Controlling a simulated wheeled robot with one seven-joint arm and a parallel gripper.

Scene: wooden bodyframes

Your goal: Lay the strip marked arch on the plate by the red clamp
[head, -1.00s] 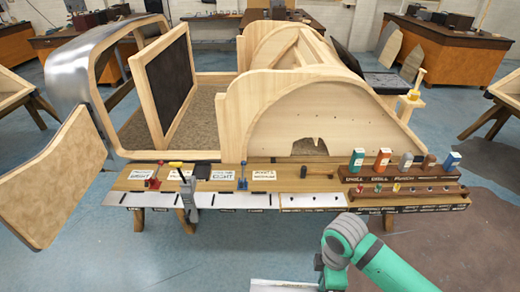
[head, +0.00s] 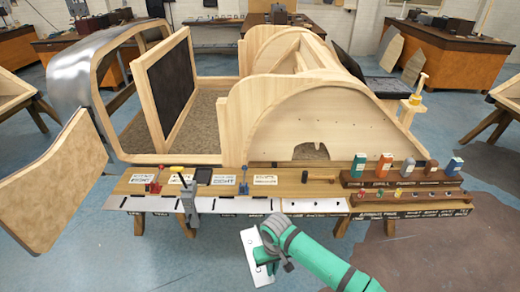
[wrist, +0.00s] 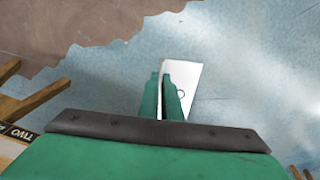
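My gripper (head: 264,252) is at the lower middle of the head view, in front of the bench. It is shut on a pale flat strip (head: 249,258) with small dark marks or holes; no lettering on it can be read. In the wrist view the strip (wrist: 185,88) shows white between and beside the green fingers (wrist: 161,95), over the floor. The red clamp (head: 155,186) stands at the left of the bench. A pale metal plate (head: 140,204) lies along the front edge below it. The strip is apart from the bench and plate.
The wooden bench (head: 225,188) also holds a blue clamp (head: 245,183), a grey upright tool (head: 188,200), a mallet (head: 318,178) and a stepped rack (head: 400,182) with coloured boxes. A large wooden bodyframe (head: 320,125) stands behind. Floor in front is clear.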

